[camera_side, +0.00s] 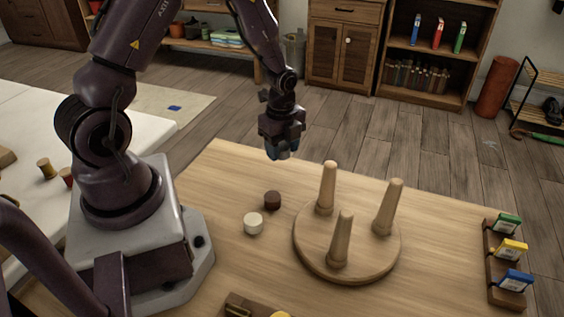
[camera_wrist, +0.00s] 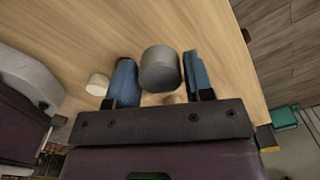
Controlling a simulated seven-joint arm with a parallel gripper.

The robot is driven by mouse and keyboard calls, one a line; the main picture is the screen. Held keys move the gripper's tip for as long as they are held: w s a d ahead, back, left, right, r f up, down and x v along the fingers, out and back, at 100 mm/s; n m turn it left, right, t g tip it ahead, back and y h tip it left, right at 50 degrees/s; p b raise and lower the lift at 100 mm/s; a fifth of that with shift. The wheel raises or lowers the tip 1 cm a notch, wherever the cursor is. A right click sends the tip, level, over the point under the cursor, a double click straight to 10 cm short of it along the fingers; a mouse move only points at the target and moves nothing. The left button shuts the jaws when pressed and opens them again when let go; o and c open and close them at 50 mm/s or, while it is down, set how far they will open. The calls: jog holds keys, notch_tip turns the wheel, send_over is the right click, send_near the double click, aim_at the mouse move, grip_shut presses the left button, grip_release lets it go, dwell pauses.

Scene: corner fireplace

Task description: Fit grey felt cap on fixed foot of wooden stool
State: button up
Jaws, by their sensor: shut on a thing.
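My gripper (camera_side: 282,152) is up in the air above the table's far edge, behind and left of the stool. In the wrist view its two blue fingers (camera_wrist: 158,80) are shut on the grey felt cap (camera_wrist: 159,70), a short grey cylinder. The cap cannot be made out in the side view. The wooden stool (camera_side: 347,266) lies upside down on the table with three legs up: a far-left foot (camera_side: 330,165), a right foot (camera_side: 396,183) and a near foot (camera_side: 346,214). All three look bare. I cannot tell which is the fixed foot.
A dark brown cap (camera_side: 272,200) and a cream cap (camera_side: 253,224) stand on the table (camera_side: 225,175) left of the stool. A wooden rack (camera_side: 492,262) with green, yellow and blue items stands at the right edge. A wooden block (camera_side: 242,302) is at the front edge.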

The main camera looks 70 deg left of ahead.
notch_tip(320, 180, up, 21)
jog(key=w+d, duration=0.2)
jog(key=d, duration=1.2)
jog(key=shift+w, duration=0.25)
jog(key=s+d, duration=0.1)
jog(key=d, duration=0.7)
jog(key=s+d, duration=0.1)
jog(key=d, duration=0.3)
jog(key=shift+s+d, duration=0.2)
jog(key=shift+s, duration=0.15)
send_over(347, 213)
notch_tip(347, 213, down, 4)
jog(key=f, duration=0.1)
jog(key=shift+f, duration=0.1)
jog(key=shift+f, duration=3.15)
jog(key=shift+f, duration=1.4)
